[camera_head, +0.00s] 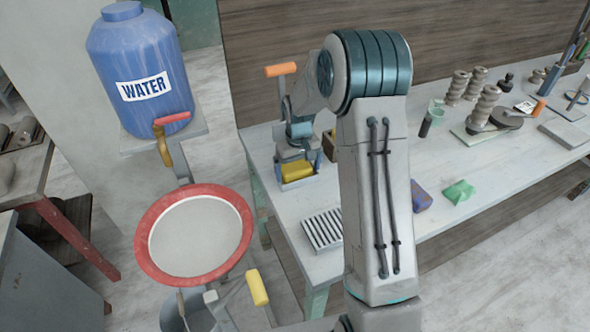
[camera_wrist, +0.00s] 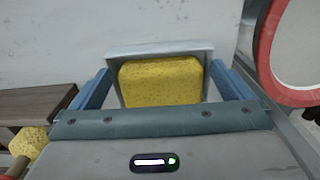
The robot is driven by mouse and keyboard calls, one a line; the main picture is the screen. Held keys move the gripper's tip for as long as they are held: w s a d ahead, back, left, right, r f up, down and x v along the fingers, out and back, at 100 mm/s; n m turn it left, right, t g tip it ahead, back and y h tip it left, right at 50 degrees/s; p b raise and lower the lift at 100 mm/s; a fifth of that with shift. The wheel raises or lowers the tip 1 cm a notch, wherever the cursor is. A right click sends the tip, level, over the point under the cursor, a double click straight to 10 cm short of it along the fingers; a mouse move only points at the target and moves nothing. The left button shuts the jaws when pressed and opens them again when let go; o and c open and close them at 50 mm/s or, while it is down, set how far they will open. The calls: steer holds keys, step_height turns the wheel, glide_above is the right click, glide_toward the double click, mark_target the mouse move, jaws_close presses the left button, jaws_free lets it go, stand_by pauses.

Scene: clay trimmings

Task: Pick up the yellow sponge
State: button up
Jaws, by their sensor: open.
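The yellow sponge (camera_head: 297,171) sits in a small grey tray (camera_head: 284,185) on the left end of the pale worktable. The wrist view shows the sponge (camera_wrist: 160,82) inside the tray (camera_wrist: 160,50), with its near edge hidden by my gripper's body. My gripper (camera_head: 298,161) is open and reaches down over the sponge. In the wrist view its two blue fingers (camera_wrist: 162,88) stand at the left and right of the sponge and tray, apart from the sponge. Nothing is held.
A red-rimmed basin (camera_head: 194,235) is left of the table, below a blue water jug (camera_head: 140,75). A ridged grey rack (camera_head: 322,230) lies at the table's front. A wooden box (camera_head: 328,147) is behind the sponge. A green piece (camera_head: 459,192) lies to the right.

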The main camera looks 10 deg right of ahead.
steer(key=c, duration=0.9)
